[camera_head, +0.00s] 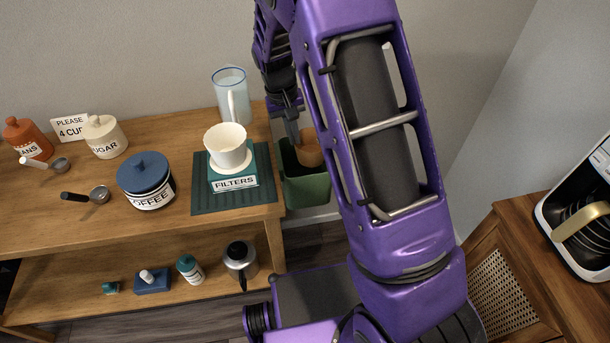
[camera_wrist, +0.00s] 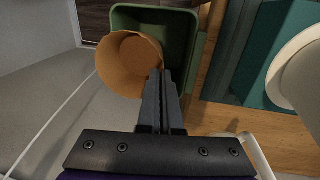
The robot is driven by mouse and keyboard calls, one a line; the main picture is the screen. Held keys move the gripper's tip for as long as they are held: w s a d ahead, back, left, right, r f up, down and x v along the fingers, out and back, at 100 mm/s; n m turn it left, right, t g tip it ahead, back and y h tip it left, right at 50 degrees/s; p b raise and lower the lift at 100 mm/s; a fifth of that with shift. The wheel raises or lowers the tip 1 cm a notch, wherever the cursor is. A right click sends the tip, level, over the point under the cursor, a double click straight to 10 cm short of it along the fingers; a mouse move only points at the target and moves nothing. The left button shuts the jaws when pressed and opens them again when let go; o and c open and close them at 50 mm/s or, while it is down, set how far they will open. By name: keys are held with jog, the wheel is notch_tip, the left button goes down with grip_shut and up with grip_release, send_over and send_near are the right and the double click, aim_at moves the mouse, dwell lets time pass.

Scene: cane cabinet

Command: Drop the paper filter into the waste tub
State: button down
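The paper filter is a brown open cup (camera_head: 308,150); it also shows in the wrist view (camera_wrist: 128,64). My gripper (camera_head: 294,135) points down, and its two fingers (camera_wrist: 163,75) are close together on the filter's edge. The waste tub is a dark green open bin (camera_head: 306,190) beside the right end of the wooden table. In the wrist view the tub (camera_wrist: 195,75) lies behind the filter. The filter is over the tub's mouth there, with part of it reaching past the tub's left rim. My arm hides part of the tub's right side in the head view.
A white cone (camera_head: 228,143) sits on the teal FILTERS box (camera_head: 234,180), on a ribbed mat (camera_head: 205,200) left of the tub. A glass pitcher (camera_head: 231,95) stands behind it. A coffee machine (camera_head: 578,225) is at far right. A wall stands close behind the tub.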

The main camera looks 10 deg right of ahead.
jog(key=c, duration=1)
grip_release()
notch_tip(320, 180, up, 17)
jog(key=a+p, duration=0.1)
jog(key=a, duration=0.1)
jog(key=shift+a+r+p, duration=0.15)
jog(key=shift+a+p, duration=0.2)
